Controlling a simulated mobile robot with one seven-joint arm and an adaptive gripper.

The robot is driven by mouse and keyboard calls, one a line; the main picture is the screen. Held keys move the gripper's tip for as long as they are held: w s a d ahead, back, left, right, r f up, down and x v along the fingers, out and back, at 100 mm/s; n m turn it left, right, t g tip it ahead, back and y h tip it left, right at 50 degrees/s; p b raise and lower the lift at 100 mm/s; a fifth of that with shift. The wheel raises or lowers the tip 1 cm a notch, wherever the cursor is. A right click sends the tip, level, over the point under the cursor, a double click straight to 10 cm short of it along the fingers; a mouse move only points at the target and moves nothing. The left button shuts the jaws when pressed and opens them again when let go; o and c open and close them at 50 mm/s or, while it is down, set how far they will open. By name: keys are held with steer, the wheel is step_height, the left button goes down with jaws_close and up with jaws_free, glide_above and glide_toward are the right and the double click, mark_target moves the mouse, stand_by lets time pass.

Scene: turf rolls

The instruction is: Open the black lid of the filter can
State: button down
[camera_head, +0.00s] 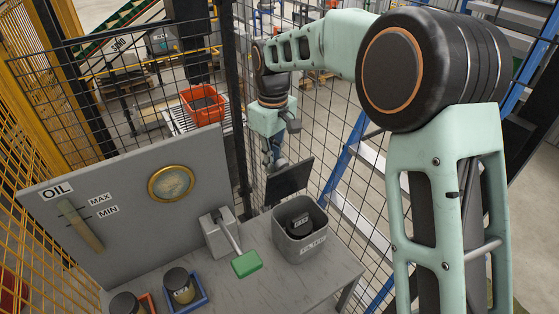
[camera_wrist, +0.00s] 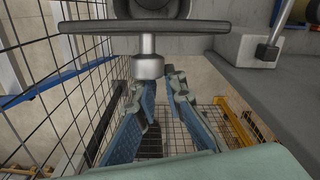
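The filter can (camera_head: 300,248) is a grey bin labelled FILTER on the bench, with a dark filter (camera_head: 299,222) inside. Its black lid (camera_head: 290,182) is raised, standing steeply tilted at the can's back edge, so the can is open. The lid shows nearly edge-on in the wrist view (camera_wrist: 115,28), its silver knob (camera_wrist: 148,66) pointing toward my fingers. My gripper (camera_head: 272,160) is behind the lid in the head view, partly hidden there. In the wrist view my gripper's fingers (camera_wrist: 159,84) are apart with nothing held, their tips close to the knob; contact is unclear.
A grey lever box (camera_head: 217,232) with a green handle (camera_head: 246,264) stands left of the can. Dark-topped jars (camera_head: 181,286) stand at the bench's front left. An oil gauge panel (camera_head: 130,200) rises behind. Mesh fencing (camera_head: 330,150) runs close behind the can and my gripper.

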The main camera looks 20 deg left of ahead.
steer(key=c, duration=2.2)
jaws_free()
steer(key=shift+w+d+f, duration=0.15)
steer(key=shift+w+d, duration=0.4)
steer(key=shift+d, duration=0.3)
steer(key=o, duration=0.6)
steer(key=shift+s+a, duration=0.2)
step_height(320, 180, up, 12)
steer(key=shift+r, duration=0.1)
